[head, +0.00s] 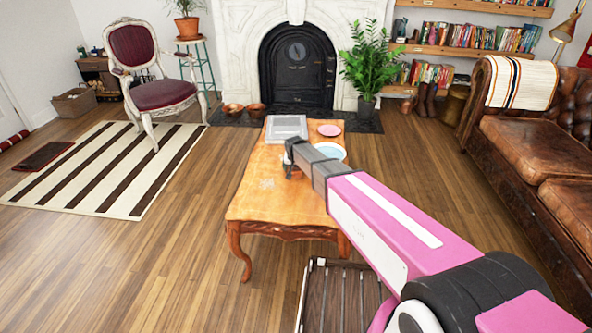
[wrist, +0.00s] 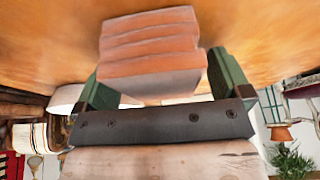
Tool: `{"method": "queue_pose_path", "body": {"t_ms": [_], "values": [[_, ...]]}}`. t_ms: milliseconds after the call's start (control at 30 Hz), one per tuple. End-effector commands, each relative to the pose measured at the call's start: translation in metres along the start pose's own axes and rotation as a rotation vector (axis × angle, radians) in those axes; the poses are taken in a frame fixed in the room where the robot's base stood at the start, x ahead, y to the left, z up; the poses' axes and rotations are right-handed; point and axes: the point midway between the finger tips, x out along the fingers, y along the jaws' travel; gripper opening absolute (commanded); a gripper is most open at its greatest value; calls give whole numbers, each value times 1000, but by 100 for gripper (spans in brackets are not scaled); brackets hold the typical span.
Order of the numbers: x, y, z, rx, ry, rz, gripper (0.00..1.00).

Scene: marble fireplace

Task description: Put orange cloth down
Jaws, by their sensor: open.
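A folded orange cloth (wrist: 150,42), with several stacked layers, shows in the wrist view between the two green fingers of my gripper (wrist: 164,78). The fingers stand apart, one on each side of the cloth. The cloth appears to lie at the wooden table top; exact contact is hard to tell. In the head view my gripper (head: 291,158) is low over the middle of the wooden table (head: 255,205). My arm and gripper hide most of the cloth there.
On the table, a grey, clear-looking box (head: 287,127) stands at the far end, beside a pink plate (head: 330,130). A pale blue dish (head: 331,151) is close to the right of my gripper. The table's near left part is clear. A brown sofa (head: 530,150) stands right.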

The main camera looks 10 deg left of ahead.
Motion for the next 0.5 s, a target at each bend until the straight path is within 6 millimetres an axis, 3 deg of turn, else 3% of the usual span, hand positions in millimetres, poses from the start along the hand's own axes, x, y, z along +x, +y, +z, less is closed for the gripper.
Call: {"method": "queue_pose_path", "body": {"t_ms": [300, 433, 467, 500], "values": [[1, 0, 0, 0, 0, 0, 92], [1, 0, 0, 0, 0, 0, 50], [1, 0, 0, 0, 0, 0, 42], [1, 0, 0, 0, 0, 0, 42]]}}
